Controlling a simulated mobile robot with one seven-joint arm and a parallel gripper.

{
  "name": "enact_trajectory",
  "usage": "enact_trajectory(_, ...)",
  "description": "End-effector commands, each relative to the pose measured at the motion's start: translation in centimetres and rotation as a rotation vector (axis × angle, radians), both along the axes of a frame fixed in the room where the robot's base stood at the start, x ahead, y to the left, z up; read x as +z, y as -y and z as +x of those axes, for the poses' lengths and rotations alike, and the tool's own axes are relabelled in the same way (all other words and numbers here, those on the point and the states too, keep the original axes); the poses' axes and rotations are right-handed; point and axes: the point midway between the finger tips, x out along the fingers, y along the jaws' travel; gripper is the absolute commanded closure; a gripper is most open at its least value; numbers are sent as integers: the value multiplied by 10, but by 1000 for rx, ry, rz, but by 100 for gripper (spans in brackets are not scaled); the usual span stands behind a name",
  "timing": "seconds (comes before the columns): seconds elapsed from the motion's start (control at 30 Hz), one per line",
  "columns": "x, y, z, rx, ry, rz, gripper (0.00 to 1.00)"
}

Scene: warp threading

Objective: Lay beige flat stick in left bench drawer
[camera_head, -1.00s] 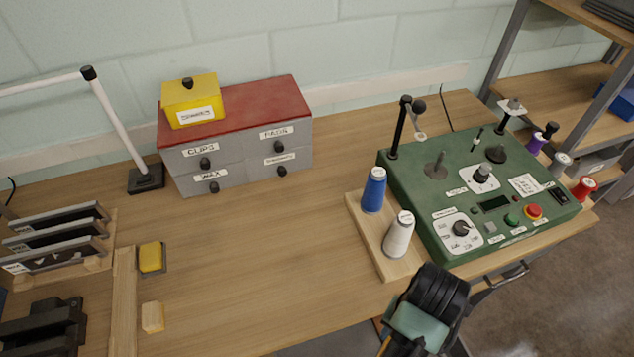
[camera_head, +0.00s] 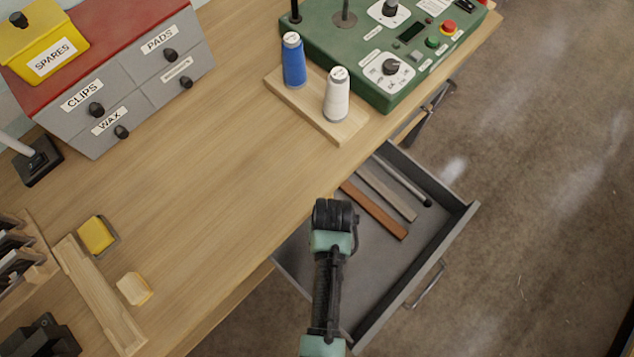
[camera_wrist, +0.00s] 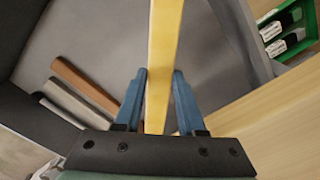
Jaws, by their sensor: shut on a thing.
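The beige flat stick (camera_wrist: 163,60) stands out between the two blue fingers of my gripper (camera_wrist: 157,108) in the wrist view. My gripper is shut on it. An open grey bench drawer (camera_head: 415,272) juts out below the bench's front edge in the head view; its bare floor also shows in the wrist view (camera_wrist: 105,35). My arm hangs over the drawer's left part, and hides the gripper and the stick in the head view. Inside the drawer lie a brown stick (camera_head: 375,211), a greyish stick (camera_head: 387,193) and a dark-tipped rod (camera_head: 404,181).
The wooden bench top (camera_head: 190,210) borders the drawer. A green machine (camera_head: 365,50) and a board with a blue spool (camera_head: 293,60) and a white spool (camera_head: 337,93) stand near its edge. The drawer floor left of the sticks is bare.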

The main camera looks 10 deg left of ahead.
Motion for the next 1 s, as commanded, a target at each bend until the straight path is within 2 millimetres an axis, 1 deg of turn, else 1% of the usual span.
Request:
enact_trajectory(0.17, -2, 0, 0, -1, -1, 0, 100)
enact_trajectory(0.27, -6, 0, 0, -1, -1, 0, 100)
enact_trajectory(0.47, -23, 0, 0, 0, -2, 0, 100)
enact_trajectory(0.8, -59, 0, 0, 0, -1, -1, 100)
enact_trajectory(1.0, -68, 0, 0, 0, -1, -1, 100)
